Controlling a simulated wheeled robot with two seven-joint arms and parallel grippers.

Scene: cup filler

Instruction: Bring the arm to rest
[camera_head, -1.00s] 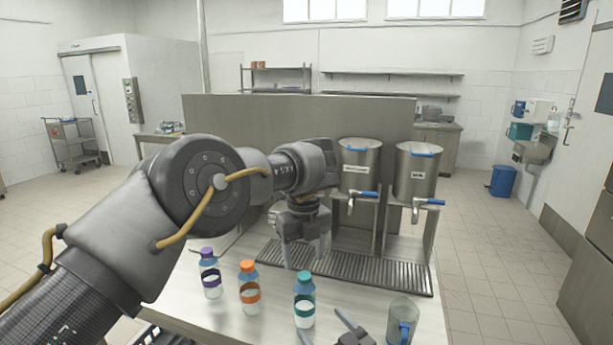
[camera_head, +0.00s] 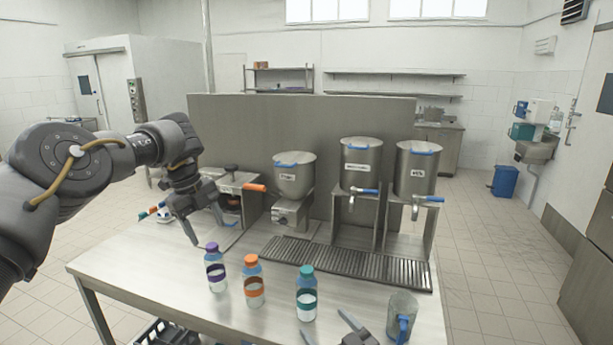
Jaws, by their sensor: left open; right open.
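My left gripper (camera_head: 204,230) is open and empty. It hangs above the left part of the steel table (camera_head: 130,262), fingers pointing down, in front of a machine with an orange handle and to the left of the bottles. My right gripper (camera_head: 347,332) shows at the bottom edge, open, between the teal-capped bottle (camera_head: 306,296) and a glass mug with a blue handle (camera_head: 402,318). Nothing shows between its fingers. The rest of the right arm is out of view.
A purple-capped bottle (camera_head: 215,270) and an orange-capped bottle (camera_head: 252,282) stand upright on the table. Behind them are a drip grate (camera_head: 350,268), a hopper machine (camera_head: 293,180) and two tap urns, one at left (camera_head: 360,165) and one at right (camera_head: 415,172). The table's front left is bare.

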